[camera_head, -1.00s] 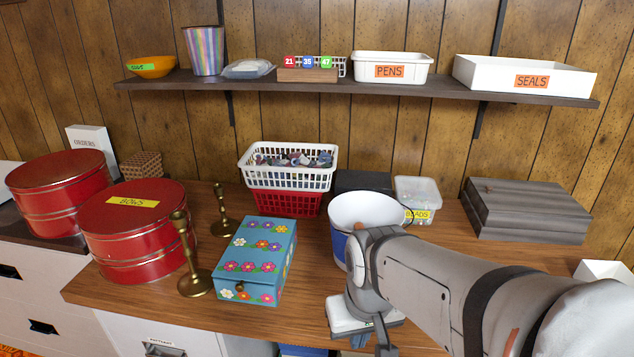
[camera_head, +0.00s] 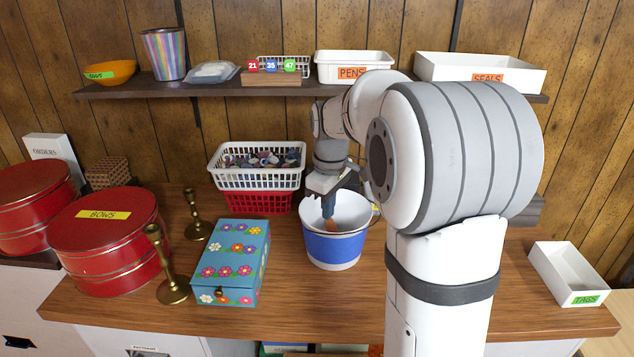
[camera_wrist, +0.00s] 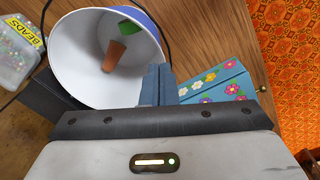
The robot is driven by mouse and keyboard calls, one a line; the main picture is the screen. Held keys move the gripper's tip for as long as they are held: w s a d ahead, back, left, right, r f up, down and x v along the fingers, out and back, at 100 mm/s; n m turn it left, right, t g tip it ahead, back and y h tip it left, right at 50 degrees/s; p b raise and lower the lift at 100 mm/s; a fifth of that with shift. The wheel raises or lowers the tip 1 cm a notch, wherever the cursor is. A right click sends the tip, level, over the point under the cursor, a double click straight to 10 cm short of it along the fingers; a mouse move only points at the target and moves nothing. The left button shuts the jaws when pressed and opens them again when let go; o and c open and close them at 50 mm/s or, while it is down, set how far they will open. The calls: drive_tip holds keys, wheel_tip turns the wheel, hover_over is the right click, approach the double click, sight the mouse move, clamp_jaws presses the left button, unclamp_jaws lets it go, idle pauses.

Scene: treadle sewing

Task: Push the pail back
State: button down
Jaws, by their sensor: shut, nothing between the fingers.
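The pail (camera_head: 335,250) is white with a blue band and stands upright on the wooden tabletop, right of the flowered box. In the wrist view its white open mouth (camera_wrist: 75,65) faces the camera, with a brown object (camera_wrist: 114,56) and a green one (camera_wrist: 126,29) inside. My gripper (camera_head: 328,213) is shut and empty. It points down at the pail's mouth from above, its fingers crossing the far rim in the head view. In the wrist view the fingers (camera_wrist: 158,80) overlap the rim; I cannot tell whether they touch it.
The flowered blue box (camera_head: 232,262) and brass candlesticks (camera_head: 168,270) stand to the left. A white basket (camera_head: 257,165) on a red one (camera_head: 262,202) is behind. A clear beads box (camera_wrist: 18,50) is near the pail. A white tags tray (camera_head: 566,272) is at right.

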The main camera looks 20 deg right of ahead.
sight(347, 205)
drive_tip(key=w+d+n+p, duration=0.2)
drive_tip(key=w+d+n, duration=0.1)
drive_tip(key=w, duration=0.3)
drive_tip(key=w+d+n+p, duration=0.1)
drive_tip(key=w+d+n, duration=0.15)
drive_tip(key=w, duration=0.45)
drive_tip(key=shift+n+g, duration=0.25)
drive_tip(key=shift+g, duration=0.15)
drive_tip(key=f, duration=1)
drive_tip(key=shift+w+d+f, duration=0.15)
drive_tip(key=shift+w+f, duration=0.1)
drive_tip(key=shift+w, duration=0.05)
drive_tip(key=d, duration=0.1)
drive_tip(key=s+d, duration=0.1)
drive_tip(key=d, duration=0.1)
drive_tip(key=shift+d, duration=0.1)
drive_tip(key=shift+s+d, duration=0.1)
drive_tip(key=shift+d, duration=0.2)
